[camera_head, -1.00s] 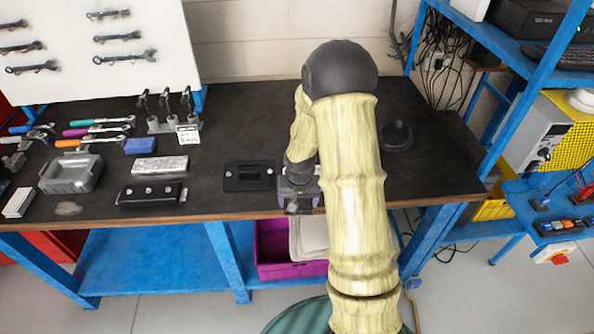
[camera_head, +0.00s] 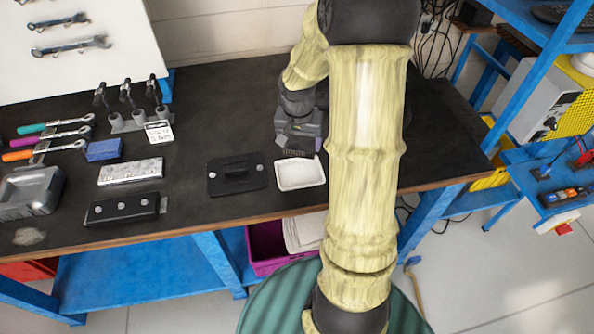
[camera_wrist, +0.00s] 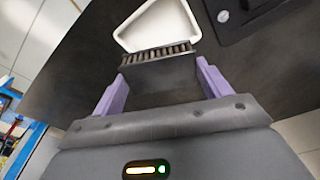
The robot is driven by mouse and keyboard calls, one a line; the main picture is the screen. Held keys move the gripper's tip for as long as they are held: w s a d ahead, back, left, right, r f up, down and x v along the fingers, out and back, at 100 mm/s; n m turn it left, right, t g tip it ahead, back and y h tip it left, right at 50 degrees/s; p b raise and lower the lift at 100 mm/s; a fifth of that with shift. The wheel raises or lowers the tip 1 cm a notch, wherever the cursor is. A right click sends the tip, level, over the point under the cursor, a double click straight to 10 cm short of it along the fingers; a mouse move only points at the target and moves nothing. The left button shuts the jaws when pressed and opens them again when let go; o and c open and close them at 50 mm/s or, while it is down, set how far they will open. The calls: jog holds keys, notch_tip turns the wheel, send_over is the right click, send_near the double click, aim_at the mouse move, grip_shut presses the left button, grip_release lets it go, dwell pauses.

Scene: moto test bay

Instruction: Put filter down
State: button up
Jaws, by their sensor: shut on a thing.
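My gripper (camera_wrist: 160,82) shows in the wrist view with its two purple fingers shut on a dark block with a ridged, pleated edge, the filter (camera_wrist: 157,55). In the head view my gripper (camera_head: 299,138) is over the bench, just behind a white tray (camera_head: 301,176), and only a thin dark strip of the filter (camera_head: 296,154) shows. The tray lies beyond the filter's ridged edge in the wrist view (camera_wrist: 158,22). I cannot tell whether the filter touches the bench.
A black plate (camera_head: 237,187) with a raised middle lies left of the tray. A black bar (camera_head: 122,208), a silver block (camera_head: 131,172) and a grey bin (camera_head: 30,196) are farther left on the dark bench (camera_head: 215,110). My arm hides the bench's right part.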

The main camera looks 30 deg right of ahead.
send_over(300, 173)
jog(key=shift+s+a+f, duration=0.1)
jog(key=shift+a+f, duration=0.05)
jog(key=shift+f, duration=1.45)
jog(key=shift+s+a+f, duration=0.1)
jog(key=shift+f, duration=1.45)
jog(key=shift+f, duration=1.85)
jog(key=shift+f, duration=0.1)
jog(key=o, duration=1)
